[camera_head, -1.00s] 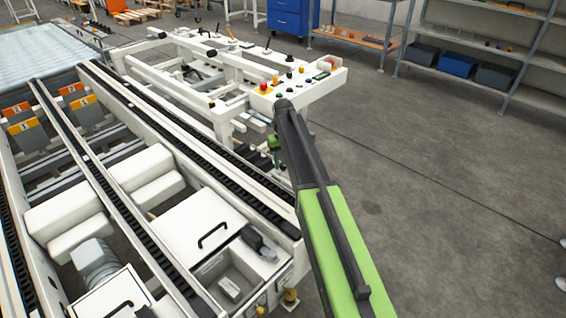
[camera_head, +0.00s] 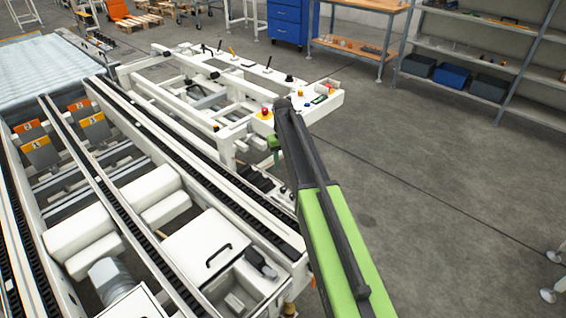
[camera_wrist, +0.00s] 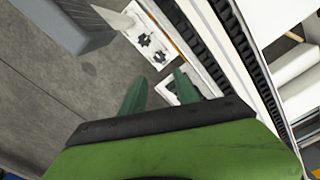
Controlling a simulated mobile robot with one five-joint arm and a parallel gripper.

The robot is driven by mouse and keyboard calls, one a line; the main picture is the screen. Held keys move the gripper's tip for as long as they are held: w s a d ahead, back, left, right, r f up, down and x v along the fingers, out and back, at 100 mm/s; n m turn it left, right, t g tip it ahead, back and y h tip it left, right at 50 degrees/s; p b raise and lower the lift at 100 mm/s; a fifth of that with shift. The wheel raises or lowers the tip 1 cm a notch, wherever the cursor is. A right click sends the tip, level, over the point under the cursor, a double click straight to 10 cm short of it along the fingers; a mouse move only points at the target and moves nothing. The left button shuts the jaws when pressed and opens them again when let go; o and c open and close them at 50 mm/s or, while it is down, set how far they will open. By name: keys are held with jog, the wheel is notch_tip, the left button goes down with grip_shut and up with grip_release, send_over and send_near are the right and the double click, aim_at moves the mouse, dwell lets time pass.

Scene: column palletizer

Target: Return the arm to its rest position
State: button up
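My arm (camera_head: 335,245), with a green link and a dark far end, reaches forward over the right edge of the conveyor machine. In the head view only a small green part of my gripper (camera_head: 273,143) shows, left of the arm's dark end; the rest is hidden. In the wrist view the two green fingers of my gripper (camera_wrist: 158,90) stand apart. Nothing is seen held between them; grey floor and a white machine part show beyond.
The white conveyor machine (camera_head: 175,145) with dark chain tracks fills the left. Its control panel (camera_head: 295,100) with coloured buttons lies just beyond the arm's end. Shelves with bins (camera_head: 453,75) and a blue cabinet (camera_head: 288,20) stand at the back.

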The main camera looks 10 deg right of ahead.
jog(key=shift+r+p, duration=1.05)
jog(key=shift+r, duration=0.85)
